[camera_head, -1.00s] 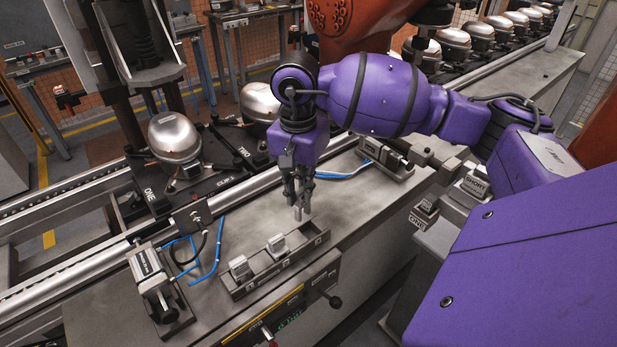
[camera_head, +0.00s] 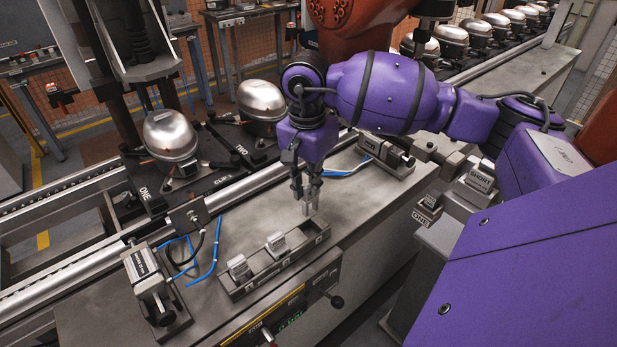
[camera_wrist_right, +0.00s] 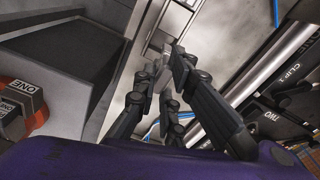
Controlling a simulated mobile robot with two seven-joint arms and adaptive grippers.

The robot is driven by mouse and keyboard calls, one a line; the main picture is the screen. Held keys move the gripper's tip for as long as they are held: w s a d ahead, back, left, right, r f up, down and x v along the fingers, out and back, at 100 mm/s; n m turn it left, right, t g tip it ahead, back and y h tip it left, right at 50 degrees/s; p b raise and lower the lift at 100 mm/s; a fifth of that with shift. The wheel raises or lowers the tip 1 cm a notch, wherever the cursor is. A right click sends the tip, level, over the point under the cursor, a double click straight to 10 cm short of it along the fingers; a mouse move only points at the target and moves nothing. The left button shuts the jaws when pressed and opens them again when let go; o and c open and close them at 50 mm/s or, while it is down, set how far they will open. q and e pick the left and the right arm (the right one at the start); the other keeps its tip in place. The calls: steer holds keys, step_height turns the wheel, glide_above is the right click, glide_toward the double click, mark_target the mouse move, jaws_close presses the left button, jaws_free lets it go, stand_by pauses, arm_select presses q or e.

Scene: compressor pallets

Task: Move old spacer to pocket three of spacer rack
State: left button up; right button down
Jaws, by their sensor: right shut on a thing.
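The spacer rack (camera_head: 262,282) is a grey tray on the bench, with a light block (camera_head: 238,267) in its left pocket and another block (camera_head: 276,244) in its middle pocket. Its right-end pocket (camera_head: 312,237) looks empty. My right gripper (camera_head: 309,202) points down just above and behind that right end, shut on a small grey piece, seemingly the old spacer (camera_head: 311,206). My left gripper is not in view.
Blue hoses (camera_head: 205,262) lie on the bench. Silver compressors (camera_head: 170,135) sit behind the rail. Labelled blocks (camera_head: 478,181) stand at right. Bench between rack and rear fixture is clear.

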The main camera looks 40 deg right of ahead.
mark_target(310, 200)
step_height(310, 200, down, 2)
steer(key=shift+f+b, duration=0.15)
steer(key=shift+b, duration=0.25)
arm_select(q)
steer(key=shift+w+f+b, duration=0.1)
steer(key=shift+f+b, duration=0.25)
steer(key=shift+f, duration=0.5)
arm_select(e)
steer(key=shift+f, duration=0.6)
arm_select(q)
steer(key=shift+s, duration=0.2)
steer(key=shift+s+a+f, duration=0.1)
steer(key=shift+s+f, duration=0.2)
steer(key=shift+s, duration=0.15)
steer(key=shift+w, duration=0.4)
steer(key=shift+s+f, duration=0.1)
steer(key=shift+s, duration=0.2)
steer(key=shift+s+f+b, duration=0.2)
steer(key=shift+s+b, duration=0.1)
steer(key=shift+b, duration=0.05)
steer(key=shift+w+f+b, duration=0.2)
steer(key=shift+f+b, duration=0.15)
arm_select(e)
steer(key=shift+f, duration=0.6)
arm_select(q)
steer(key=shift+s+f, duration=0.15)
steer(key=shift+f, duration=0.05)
arm_select(e)
steer(key=shift+f, duration=0.2)
